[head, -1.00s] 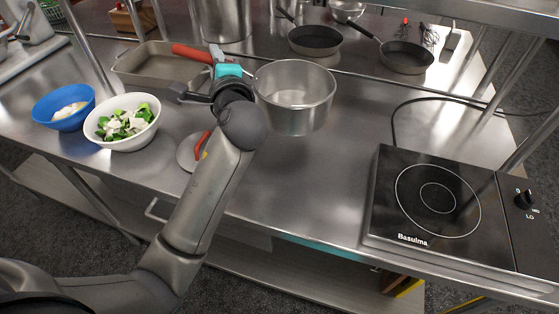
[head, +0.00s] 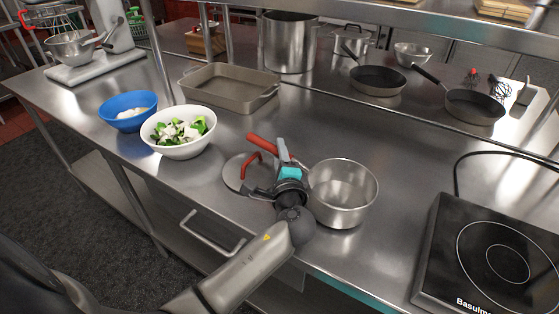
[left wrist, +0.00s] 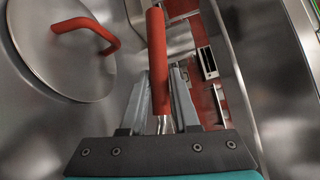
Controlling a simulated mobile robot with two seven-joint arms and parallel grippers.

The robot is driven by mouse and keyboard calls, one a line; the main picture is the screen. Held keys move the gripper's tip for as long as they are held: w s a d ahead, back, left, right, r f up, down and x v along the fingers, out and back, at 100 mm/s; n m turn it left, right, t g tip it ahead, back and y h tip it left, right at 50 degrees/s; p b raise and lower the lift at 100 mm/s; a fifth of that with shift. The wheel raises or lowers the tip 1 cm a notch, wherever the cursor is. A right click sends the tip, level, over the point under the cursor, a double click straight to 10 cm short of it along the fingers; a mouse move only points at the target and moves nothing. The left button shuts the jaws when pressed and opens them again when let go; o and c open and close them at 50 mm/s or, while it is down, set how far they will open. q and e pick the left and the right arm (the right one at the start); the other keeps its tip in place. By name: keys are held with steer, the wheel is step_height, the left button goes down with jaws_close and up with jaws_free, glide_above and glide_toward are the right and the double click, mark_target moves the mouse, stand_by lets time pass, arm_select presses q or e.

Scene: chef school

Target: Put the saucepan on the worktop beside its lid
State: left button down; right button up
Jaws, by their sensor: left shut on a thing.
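The steel saucepan (head: 343,196) with a red handle (head: 264,144) is in the head view, upright, near the front edge of the worktop (head: 400,160). My left gripper (head: 283,160) is shut on the handle, which also shows between the fingers in the left wrist view (left wrist: 158,65). The round steel lid (head: 234,173) with a red loop grip lies flat on the worktop just left of the saucepan; it also shows in the left wrist view (left wrist: 62,65). I cannot tell whether the saucepan's base touches the worktop. My right gripper is not in view.
A white bowl of salad (head: 180,145) and a blue bowl (head: 128,122) stand left of the lid. A baking tin (head: 228,100) is behind. A black induction hob (head: 435,255) is at the right. Pans and a stockpot (head: 287,55) stand at the back. The worktop between saucepan and hob is clear.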

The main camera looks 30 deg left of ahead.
arm_select(q)
steer(key=shift+f, duration=0.7)
steer(key=c, duration=0.7)
jaws_free()
steer(key=shift+o, duration=0.2)
steer(key=v, duration=1.2)
